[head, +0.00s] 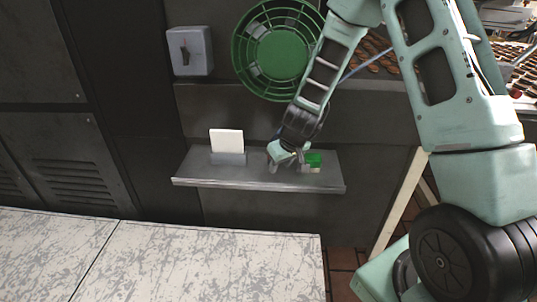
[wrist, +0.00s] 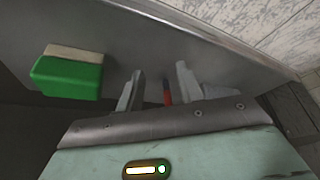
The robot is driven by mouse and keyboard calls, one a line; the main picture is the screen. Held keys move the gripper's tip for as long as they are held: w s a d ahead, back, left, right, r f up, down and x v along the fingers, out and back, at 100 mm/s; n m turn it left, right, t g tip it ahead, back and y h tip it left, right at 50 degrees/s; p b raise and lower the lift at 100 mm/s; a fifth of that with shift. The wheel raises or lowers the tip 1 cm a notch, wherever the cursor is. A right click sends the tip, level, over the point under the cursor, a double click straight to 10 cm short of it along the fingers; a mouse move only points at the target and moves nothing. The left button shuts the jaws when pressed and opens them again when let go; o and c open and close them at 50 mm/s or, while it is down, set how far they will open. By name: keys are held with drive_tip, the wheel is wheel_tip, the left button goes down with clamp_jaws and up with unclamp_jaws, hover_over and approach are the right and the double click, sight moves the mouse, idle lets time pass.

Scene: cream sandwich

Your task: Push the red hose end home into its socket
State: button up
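A small red piece (wrist: 167,92), which looks like the red hose end, shows in the wrist view between my gripper's two fingers. My gripper (wrist: 158,85) is open, with a visible gap between the left finger and the red piece; the piece lies closer to the right finger. Its lower part is hidden behind my gripper's body. In the head view my gripper (head: 284,158) is low over the grey shelf (head: 205,179), and the red piece cannot be made out. I cannot make out the socket for certain in either view.
A green block with a cream part (wrist: 66,76) stands left of my fingers in the wrist view; it also shows on the shelf in the head view (head: 313,160). A white card (head: 226,139) stands in a grey holder. A green round guard (head: 245,68) is above.

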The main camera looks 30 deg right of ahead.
sight(268, 164)
drive_tip(key=shift+w+p, duration=0.3)
drive_tip(key=shift+w, duration=0.85)
drive_tip(key=w+p, duration=0.1)
drive_tip(key=w, duration=0.1)
drive_tip(key=w+p, duration=0.1)
drive_tip(key=w, duration=0.1)
drive_tip(key=shift+w+a+r+p, duration=0.15)
drive_tip(key=shift+w+p, duration=0.15)
drive_tip(key=shift+w, duration=0.05)
drive_tip(key=shift+w+f, duration=0.1)
drive_tip(key=shift+f, duration=0.45)
drive_tip(key=shift+w+f, duration=0.1)
drive_tip(key=shift+f, duration=0.05)
clamp_jaws()
